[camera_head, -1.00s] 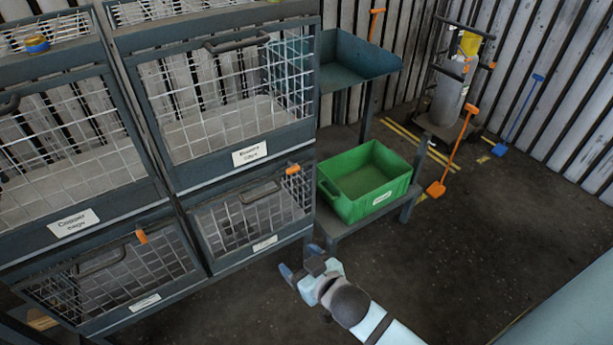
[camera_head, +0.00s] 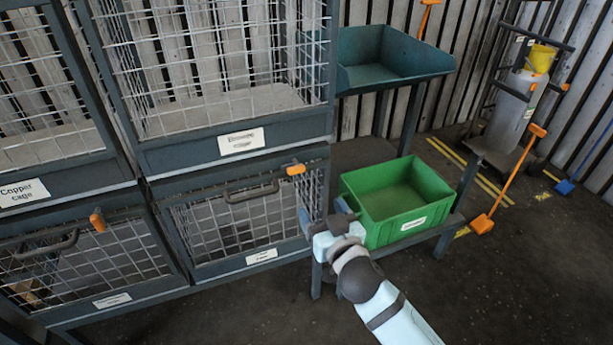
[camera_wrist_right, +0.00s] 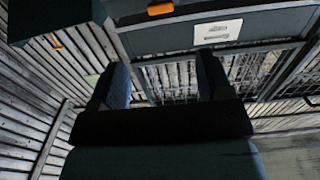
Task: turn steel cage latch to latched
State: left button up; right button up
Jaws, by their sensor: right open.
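Two lower mesh cages each carry an orange latch. One latch (camera_head: 295,169) sits at the top right corner of the lower right cage (camera_head: 248,215) and lies roughly level. The other latch (camera_head: 97,220) is on the lower left cage (camera_head: 90,262) and stands more upright. The lower labels are too blurred to read, so I cannot tell which cage is steel. My right gripper (camera_head: 323,213) is open and empty, below and right of the lower right cage's latch, apart from it. The right wrist view shows its spread fingers (camera_wrist_right: 163,82) and an orange piece (camera_wrist_right: 160,9) beyond them.
A green bin (camera_head: 395,205) stands on a low shelf just right of my gripper. A blue-grey tray (camera_head: 395,60) is above it. Upper cages, one labelled copper (camera_head: 24,193), overhang the lower ones. An orange shovel (camera_head: 483,223) leans farther right. The floor in front is open.

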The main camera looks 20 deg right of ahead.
aim_at(297, 171)
jog(key=w, duration=0.4)
jog(key=w+b, duration=0.1)
jog(key=w, duration=0.7)
jog(key=shift+w+a+b, duration=0.25)
jog(key=shift+a+b, duration=0.05)
jog(key=shift+w, duration=0.55)
pick_arm(q)
jog(key=r, duration=0.1)
jog(key=d+r+t+h, duration=0.1)
jog(key=r, duration=0.1)
jog(key=shift+w+d+r+t, duration=0.2)
jog(key=shift+w+r+t, duration=0.05)
jog(key=shift+w+t, duration=0.15)
pick_arm(e)
jog(key=shift+c, duration=1.1)
jog(key=c, duration=0.7)
